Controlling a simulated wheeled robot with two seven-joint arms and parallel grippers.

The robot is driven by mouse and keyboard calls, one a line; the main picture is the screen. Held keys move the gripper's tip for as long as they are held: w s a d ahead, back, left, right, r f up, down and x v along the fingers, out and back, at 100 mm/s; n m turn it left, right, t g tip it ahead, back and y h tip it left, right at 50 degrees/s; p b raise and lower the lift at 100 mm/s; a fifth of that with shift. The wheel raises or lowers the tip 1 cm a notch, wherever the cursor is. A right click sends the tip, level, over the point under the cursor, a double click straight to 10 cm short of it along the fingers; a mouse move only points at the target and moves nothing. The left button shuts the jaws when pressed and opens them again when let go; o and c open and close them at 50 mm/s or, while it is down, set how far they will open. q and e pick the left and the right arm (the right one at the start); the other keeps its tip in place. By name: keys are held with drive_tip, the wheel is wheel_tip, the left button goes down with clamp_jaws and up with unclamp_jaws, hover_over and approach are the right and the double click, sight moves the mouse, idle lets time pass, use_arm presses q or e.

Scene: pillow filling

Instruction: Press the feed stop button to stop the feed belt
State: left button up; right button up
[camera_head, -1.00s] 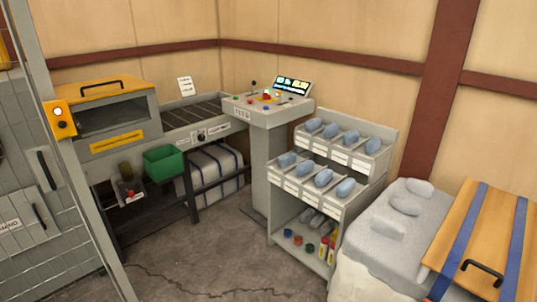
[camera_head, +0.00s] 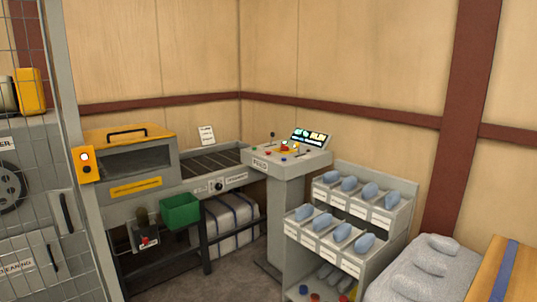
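The feed control console (camera_head: 290,160) is a grey pedestal with a sloped top near the back corner. Its front carries a label that seems to read FEED. Small coloured buttons and a larger red button (camera_head: 285,144) on a yellow patch sit on its top. A lit display (camera_head: 312,139) stands at its back edge. Which button is the feed stop cannot be read at this size. The feed belt (camera_head: 208,162) is a dark roller bed left of the console, leading to a yellow-topped machine (camera_head: 128,160). Neither of my grippers is in view.
A grey rack (camera_head: 345,225) with several labelled bins of blue-grey pieces stands right of the console. A padded grey bench (camera_head: 425,275) is at the lower right. A green bin (camera_head: 180,211) hangs on the machine's front. A mesh fence and post (camera_head: 75,200) stand at the left.

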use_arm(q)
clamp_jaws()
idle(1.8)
